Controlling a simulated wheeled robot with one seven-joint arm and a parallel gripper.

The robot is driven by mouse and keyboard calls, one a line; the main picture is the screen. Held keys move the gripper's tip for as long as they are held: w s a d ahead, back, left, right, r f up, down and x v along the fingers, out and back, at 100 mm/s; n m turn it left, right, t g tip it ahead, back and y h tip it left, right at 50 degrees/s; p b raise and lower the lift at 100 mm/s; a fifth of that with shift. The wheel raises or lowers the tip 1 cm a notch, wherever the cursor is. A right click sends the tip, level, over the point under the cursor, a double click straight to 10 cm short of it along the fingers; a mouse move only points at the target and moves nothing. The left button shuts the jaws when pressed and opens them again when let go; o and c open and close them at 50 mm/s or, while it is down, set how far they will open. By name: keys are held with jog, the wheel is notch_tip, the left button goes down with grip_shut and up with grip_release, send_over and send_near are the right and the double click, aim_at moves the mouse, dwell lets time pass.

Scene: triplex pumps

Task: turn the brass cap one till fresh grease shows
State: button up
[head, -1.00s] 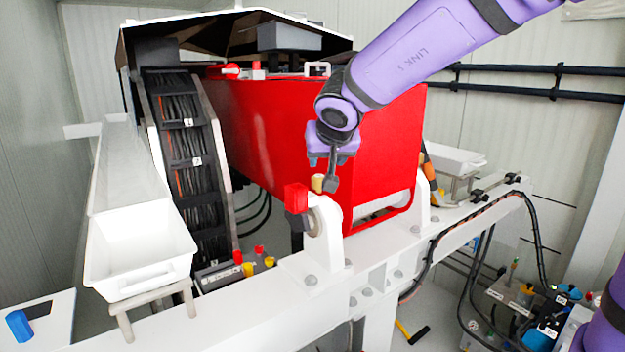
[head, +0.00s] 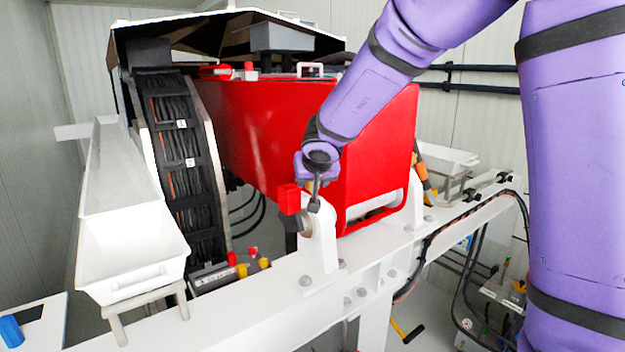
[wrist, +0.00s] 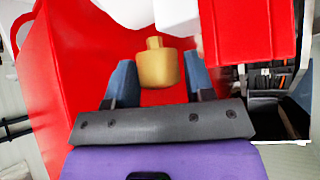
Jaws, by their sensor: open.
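The brass cap (wrist: 159,70) is a gold cylinder with a narrower stub, seen in the wrist view between my two finger pads. In the head view only a sliver of it (head: 309,187) shows behind my gripper, at the top of the white bracket (head: 321,235). My gripper (wrist: 160,80) is open, with one blue-grey finger on each side of the cap and a visible gap to each. In the head view my gripper (head: 313,188) is just above the bracket, beside a red block (head: 289,199). I cannot tell how deep the fingers reach around the cap. No grease is visible.
A large red housing (head: 260,130) stands right behind the bracket. The red block also sits close by in the wrist view (wrist: 250,40). A white beam (head: 250,310) runs below, a white trough (head: 135,270) is left, and black cables (head: 470,215) are at right.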

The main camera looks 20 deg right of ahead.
jog(key=c, duration=0.6)
jog(key=shift+c, duration=0.2)
jog(key=shift+m+h, duration=0.4)
jog(key=shift+m, duration=0.1)
